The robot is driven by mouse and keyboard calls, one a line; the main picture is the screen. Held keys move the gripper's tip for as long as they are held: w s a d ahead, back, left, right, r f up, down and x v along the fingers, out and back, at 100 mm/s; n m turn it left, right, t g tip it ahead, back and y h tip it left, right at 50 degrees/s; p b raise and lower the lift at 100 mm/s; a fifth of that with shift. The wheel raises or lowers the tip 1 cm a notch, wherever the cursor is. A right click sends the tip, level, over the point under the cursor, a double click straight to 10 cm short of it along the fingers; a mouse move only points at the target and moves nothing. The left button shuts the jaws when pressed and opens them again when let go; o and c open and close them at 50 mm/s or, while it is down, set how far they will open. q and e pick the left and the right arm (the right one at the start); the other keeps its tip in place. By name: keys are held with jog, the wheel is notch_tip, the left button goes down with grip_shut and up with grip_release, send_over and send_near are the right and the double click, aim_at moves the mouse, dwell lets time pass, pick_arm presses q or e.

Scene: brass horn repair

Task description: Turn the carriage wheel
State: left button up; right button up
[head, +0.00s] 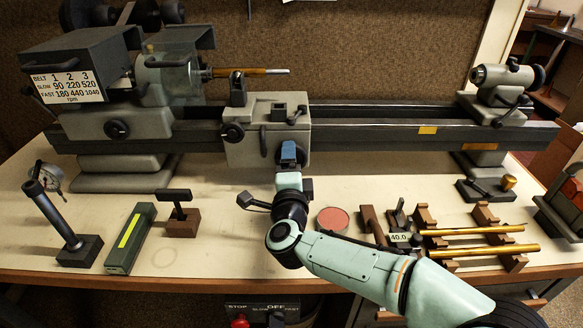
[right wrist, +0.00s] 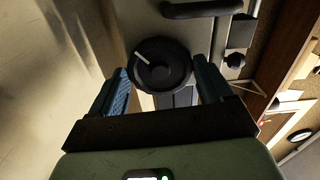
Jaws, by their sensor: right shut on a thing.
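The carriage wheel (right wrist: 160,65) is a round black wheel with a white mark at its upper left in the right wrist view. My right gripper (right wrist: 160,85) has its blue fingers on either side of the wheel and is shut on it. In the head view the right gripper (head: 289,152) is at the lower right front of the grey carriage (head: 252,150) and hides the wheel there. My left gripper is not in view.
A black upright handle (head: 263,142) sits just left of the right gripper, with another dark wheel (head: 232,132) further left. The lathe bed (head: 390,134) runs behind. A red-topped tin (head: 332,219) and brass rods (head: 480,230) lie on the bench near my right arm.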

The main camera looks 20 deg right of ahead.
jog(key=shift+a+y, duration=0.3)
jog(key=shift+a, duration=0.25)
jog(key=o, duration=0.9)
jog(key=shift+o, duration=0.3)
jog(key=shift+w+a, duration=0.1)
jog(key=shift+a, duration=0.05)
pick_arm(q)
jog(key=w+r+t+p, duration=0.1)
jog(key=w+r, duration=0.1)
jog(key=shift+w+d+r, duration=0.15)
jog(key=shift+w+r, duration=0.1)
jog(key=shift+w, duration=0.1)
pick_arm(e)
jog(key=v, duration=1.3)
jog(key=shift+f, duration=0.1)
